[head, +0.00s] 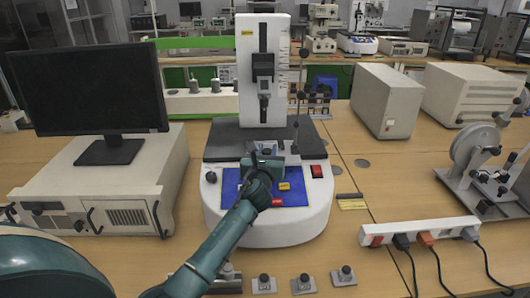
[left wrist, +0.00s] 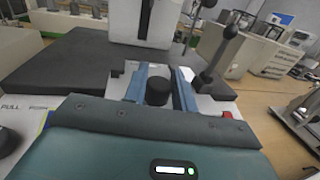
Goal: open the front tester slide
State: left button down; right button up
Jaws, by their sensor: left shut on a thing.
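The tester (head: 264,60) is a white upright column with a dark slab (head: 225,140) and a rounded white base in front. The base carries a blue panel with yellow and red labels, a black knob and a red switch (head: 316,171). My left gripper (head: 265,156) reaches over the panel to the front edge of the slab. In the left wrist view, its two blue fingers (left wrist: 160,82) stand either side of a round black slide knob (left wrist: 157,93) and are shut on it. A pale metal piece lies around the fingertips. My right gripper is not in view.
A monitor (head: 88,85) on a beige case (head: 95,185) stands left. Small knobbed fixtures (head: 304,283) line the front edge. A power strip (head: 420,231) with cables lies front right, near a reel device (head: 474,160). A lever (left wrist: 223,55) rises beside the gripper.

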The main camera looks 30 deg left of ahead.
pick_arm(q)
jog(key=c, duration=1.2)
grip_release()
jog(key=shift+o, duration=0.2)
jog(key=shift+s, duration=0.1)
jog(key=v, duration=1.3)
